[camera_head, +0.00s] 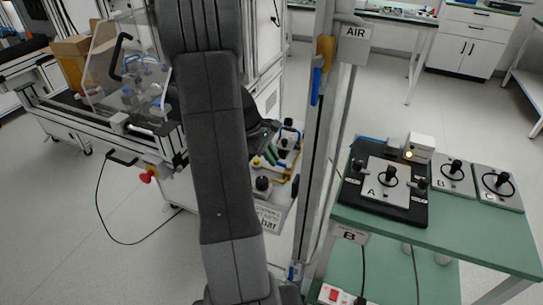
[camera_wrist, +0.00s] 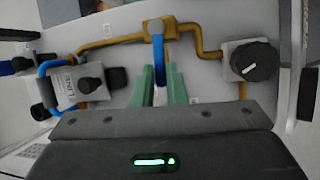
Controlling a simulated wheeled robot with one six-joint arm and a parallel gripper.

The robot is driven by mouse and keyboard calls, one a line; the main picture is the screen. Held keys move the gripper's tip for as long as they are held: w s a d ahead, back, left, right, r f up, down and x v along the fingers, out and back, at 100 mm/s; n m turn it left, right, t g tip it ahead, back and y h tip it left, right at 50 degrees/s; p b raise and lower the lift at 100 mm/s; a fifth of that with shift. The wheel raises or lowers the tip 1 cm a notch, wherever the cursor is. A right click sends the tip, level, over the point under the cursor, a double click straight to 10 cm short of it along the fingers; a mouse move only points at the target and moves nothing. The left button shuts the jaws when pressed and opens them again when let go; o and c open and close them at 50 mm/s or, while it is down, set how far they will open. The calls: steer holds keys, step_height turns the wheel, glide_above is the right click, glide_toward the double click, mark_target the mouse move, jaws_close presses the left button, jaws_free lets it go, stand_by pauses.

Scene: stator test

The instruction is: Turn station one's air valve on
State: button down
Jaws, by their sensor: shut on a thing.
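The air valve is a small brass-coloured body (camera_wrist: 158,25) with a blue lever (camera_wrist: 158,50) on a grey panel in the wrist view. A yellow-brown pipe (camera_wrist: 110,40) runs into it from the left and out to the right. The lever points down the picture, across the pipe's line at the valve. My gripper (camera_wrist: 161,80) has its green fingers on either side of the lever, shut on it. In the head view my gripper (camera_head: 272,155) is at the panel beside my dark arm; the lever cannot be made out there.
In the wrist view a round black knob (camera_wrist: 254,60) stands right of the valve, and a block marked LINE (camera_wrist: 78,88) stands left. In the head view a post with an AIR sign (camera_head: 355,36) and a green table (camera_head: 450,225) stand to the right.

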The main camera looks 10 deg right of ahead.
steer(key=m, duration=0.1)
steer(key=w+m+g+p, duration=0.1)
steer(key=d+m+p, duration=0.1)
steer(key=shift+w+d+r+m+g+y, duration=0.1)
steer(key=shift+w+r+m+g+y, duration=0.05)
steer(key=shift+w+m+g+y, duration=0.2)
steer(key=m+p, duration=0.1)
steer(key=d+m+g+y+p, duration=0.1)
steer(key=m, duration=0.1)
steer(key=w+d+m+p, duration=0.1)
steer(key=m, duration=0.1)
steer(key=shift+d+m+g+y, duration=0.25)
steer(key=d+m, duration=0.1)
steer(key=m, duration=0.1)
steer(key=m+y+p, duration=0.1)
steer(key=shift+d+m+g, duration=0.3)
steer(key=shift+d+m, duration=0.1)
steer(key=shift+s+d+m+y+p, duration=0.15)
steer(key=shift+d+m+y+p, duration=0.3)
steer(key=shift+m, duration=0.6)
steer(key=shift+s+d+m+y+p, duration=0.2)
steer(key=shift+d+m+y, duration=0.3)
steer(key=shift+m+y, duration=0.4)
steer(key=shift+m, duration=0.25)
steer(key=c, duration=1.5)
jaws_free()
steer(key=v, duration=1.3)
steer(key=shift+w+r, duration=0.25)
